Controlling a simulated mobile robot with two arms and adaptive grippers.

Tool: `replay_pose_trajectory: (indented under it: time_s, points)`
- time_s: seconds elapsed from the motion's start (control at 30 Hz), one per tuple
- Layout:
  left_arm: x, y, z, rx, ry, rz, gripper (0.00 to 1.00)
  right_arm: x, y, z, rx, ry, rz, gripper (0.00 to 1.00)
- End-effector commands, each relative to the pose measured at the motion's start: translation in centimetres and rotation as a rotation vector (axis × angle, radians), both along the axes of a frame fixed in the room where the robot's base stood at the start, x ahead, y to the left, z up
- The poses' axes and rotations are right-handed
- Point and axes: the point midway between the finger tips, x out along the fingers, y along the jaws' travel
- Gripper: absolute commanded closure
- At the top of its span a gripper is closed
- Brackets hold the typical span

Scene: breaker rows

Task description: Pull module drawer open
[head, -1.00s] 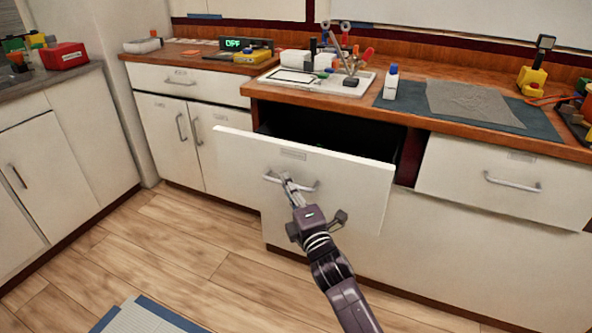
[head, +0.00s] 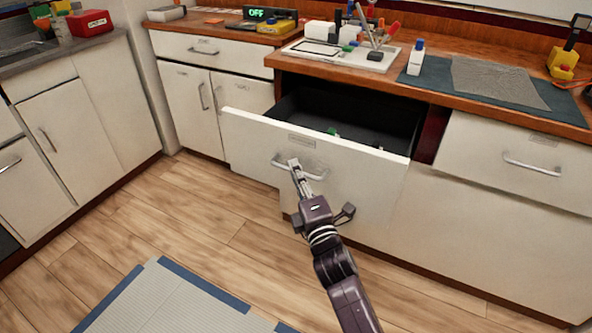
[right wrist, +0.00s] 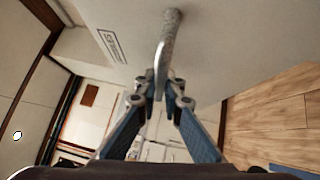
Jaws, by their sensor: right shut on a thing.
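The module drawer (head: 345,180) has a white front with a small label and a metal bar handle (head: 283,160). It stands partly open below the wooden worktop, and its dark inside (head: 375,122) shows small green items. My right gripper (head: 295,168) is shut on the drawer handle. In the right wrist view, the fingertips (right wrist: 160,88) close around the curved handle (right wrist: 168,45) in front of the white drawer face. My left gripper is not in view.
The worktop (head: 300,68) above carries a white tray (head: 322,57) with tools, a white bottle with a blue cap (head: 416,58) and a grey mat (head: 495,82). A closed drawer (head: 520,160) is to the right. Wooden floor and a striped mat (head: 165,300) lie in front.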

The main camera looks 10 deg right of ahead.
Motion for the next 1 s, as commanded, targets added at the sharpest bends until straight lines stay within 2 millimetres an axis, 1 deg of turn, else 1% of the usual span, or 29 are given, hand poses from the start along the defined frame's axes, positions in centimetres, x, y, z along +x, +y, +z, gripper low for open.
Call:
replay_pose_trajectory:
  time_s: [0.07,0.1,0.17,0.43,0.57,0.67,1.0]
  points:
    - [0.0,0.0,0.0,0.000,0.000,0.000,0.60,0.0,-0.1,-0.1,0.000,0.003,-0.001,1.00]
    - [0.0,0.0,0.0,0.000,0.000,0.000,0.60,0.0,0.0,-0.1,0.000,0.003,-0.001,0.90]
    - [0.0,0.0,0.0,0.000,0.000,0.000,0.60,0.0,-0.1,-0.1,0.000,0.003,-0.001,0.84]
    - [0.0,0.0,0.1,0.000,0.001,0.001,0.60,0.0,0.0,-0.1,0.000,0.001,0.000,0.84]
    - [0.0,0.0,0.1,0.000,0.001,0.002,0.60,-0.7,-0.2,-0.3,0.000,0.003,0.000,0.84]
    - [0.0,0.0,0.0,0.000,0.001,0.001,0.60,-2.1,-0.4,-0.5,0.001,0.004,0.000,0.84]
    - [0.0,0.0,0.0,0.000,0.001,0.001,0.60,-8.5,-1.8,-1.4,0.000,0.004,0.000,0.84]
